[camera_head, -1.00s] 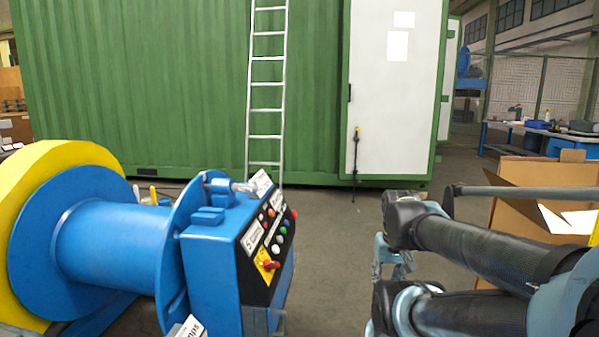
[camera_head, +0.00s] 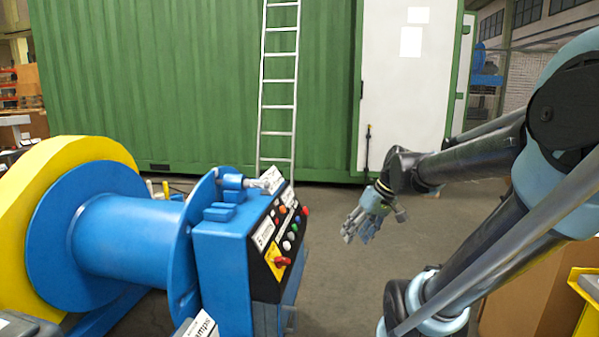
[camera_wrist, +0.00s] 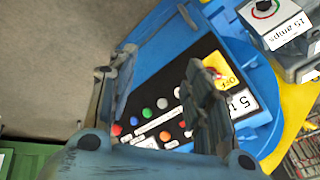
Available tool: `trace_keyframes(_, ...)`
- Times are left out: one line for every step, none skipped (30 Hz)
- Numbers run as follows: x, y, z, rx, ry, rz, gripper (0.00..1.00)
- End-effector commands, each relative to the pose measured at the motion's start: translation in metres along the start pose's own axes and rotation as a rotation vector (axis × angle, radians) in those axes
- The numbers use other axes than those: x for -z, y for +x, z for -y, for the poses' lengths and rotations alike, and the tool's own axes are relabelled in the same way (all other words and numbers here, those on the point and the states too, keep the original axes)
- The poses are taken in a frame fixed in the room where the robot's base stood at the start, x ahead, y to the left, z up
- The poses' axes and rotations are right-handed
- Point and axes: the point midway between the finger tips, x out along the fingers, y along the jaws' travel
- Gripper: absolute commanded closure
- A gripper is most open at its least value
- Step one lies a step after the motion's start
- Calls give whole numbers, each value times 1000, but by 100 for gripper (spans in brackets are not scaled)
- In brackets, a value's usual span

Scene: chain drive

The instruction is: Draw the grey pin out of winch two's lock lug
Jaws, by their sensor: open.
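A blue winch drum (camera_head: 130,240) stands at the left with a blue control box (camera_head: 222,250) beside its flange. A blue lug (camera_head: 232,182) sits on top by the flange, and a short grey pin (camera_head: 255,184) sticks out of it to the right, partly against a white tag (camera_head: 271,178). I cannot read a winch number. My gripper (camera_head: 358,228) is open and empty, in the air to the right of the box and apart from it. In the wrist view my gripper (camera_wrist: 162,68) has its fingers spread above the button panel (camera_wrist: 165,112); I cannot make out the pin there.
The panel carries several coloured buttons and a red switch (camera_head: 282,262) on a yellow plate. A green container (camera_head: 200,80) with a ladder (camera_head: 279,90) stands behind. A cardboard box (camera_head: 525,290) is at the right.

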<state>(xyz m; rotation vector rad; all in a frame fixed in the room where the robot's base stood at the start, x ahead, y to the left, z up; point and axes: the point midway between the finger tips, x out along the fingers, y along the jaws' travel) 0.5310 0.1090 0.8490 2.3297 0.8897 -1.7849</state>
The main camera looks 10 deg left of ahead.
Motion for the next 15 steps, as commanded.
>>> trace_keyframes(20,-2,6,39,-41,-15,54)
trace_keyframes(30,-2,10,63,-67,-25,54)
trace_keyframes(44,-3,15,95,-102,-40,54)
trace_keyframes(54,-4,19,118,-129,-52,54)
trace_keyframes(65,-4,23,140,-155,-64,54)
trace_keyframes(79,-5,28,171,-189,-81,54)
trace_keyframes(89,-6,31,192,-215,-95,54)
trace_keyframes(100,-6,34,214,-241,-109,54)
trace_keyframes(114,-6,39,243,-275,-129,54)
trace_keyframes(124,-7,43,264,-301,-145,54)
trace_keyframes(135,-7,46,286,-326,-162,54)
trace_keyframes(148,-7,50,313,-359,-184,54)
trace_keyframes(159,-7,54,334,-385,-202,54)
trace_keyframes(169,-7,57,353,-410,-220,54)
trace_keyframes(183,-7,61,379,-442,-246,54)
